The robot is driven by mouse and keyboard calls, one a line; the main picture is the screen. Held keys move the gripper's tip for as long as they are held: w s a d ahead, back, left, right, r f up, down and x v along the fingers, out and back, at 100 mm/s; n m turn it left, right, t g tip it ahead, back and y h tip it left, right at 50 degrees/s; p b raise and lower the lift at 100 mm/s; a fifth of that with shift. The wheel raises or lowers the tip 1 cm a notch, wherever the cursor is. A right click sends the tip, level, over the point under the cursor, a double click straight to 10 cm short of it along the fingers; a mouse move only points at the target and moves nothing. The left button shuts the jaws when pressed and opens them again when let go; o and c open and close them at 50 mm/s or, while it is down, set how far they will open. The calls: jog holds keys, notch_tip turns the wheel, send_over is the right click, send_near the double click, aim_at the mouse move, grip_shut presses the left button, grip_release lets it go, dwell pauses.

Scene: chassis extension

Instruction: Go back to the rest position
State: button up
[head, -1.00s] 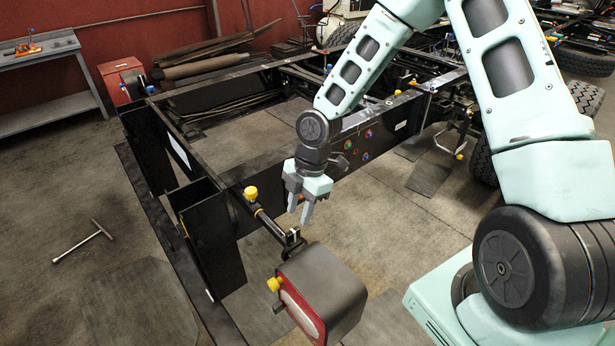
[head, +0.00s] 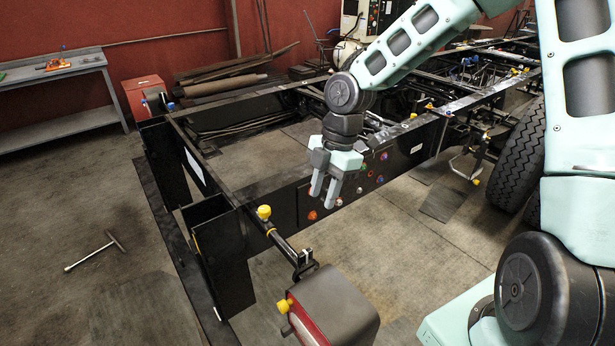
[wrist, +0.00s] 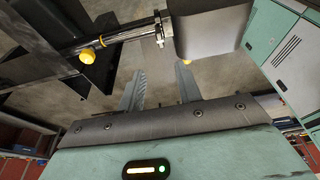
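My gripper (head: 325,192) hangs in front of the black chassis frame's side rail (head: 285,202) in the head view, pointing down. Its two fingers are apart with nothing between them; the gap also shows in the wrist view (wrist: 160,88). In the head view it is above and behind the dark box-shaped lamp housing (head: 340,300) with a red face. The wrist view shows that housing (wrist: 208,32) beyond the fingers, with a bar and yellow knob (wrist: 86,56) to its left. The rail part directly behind my gripper is hidden.
Coloured round fittings (head: 363,177) sit on the rail right of my gripper. A black tube with a yellow cap (head: 264,212) runs to the lamp housing. A T-shaped wrench (head: 95,251) lies on the floor at left. A workbench (head: 60,95) stands at the back left. Floor at left is mostly free.

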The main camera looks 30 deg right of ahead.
jog(key=s+a+m+h+b, duration=0.1)
jog(key=s+a+m+b, duration=0.3)
jog(key=s, duration=0.7)
jog(key=s+a+m+h+b, duration=0.1)
jog(key=s+a+m+b, duration=0.3)
jog(key=s+a+m, duration=0.4)
jog(key=s, duration=0.4)
jog(key=shift+s+a+t, duration=0.15)
jog(key=shift+a+t, duration=0.15)
jog(key=shift+a, duration=0.05)
jog(key=shift+f, duration=0.1)
dwell(1.5)
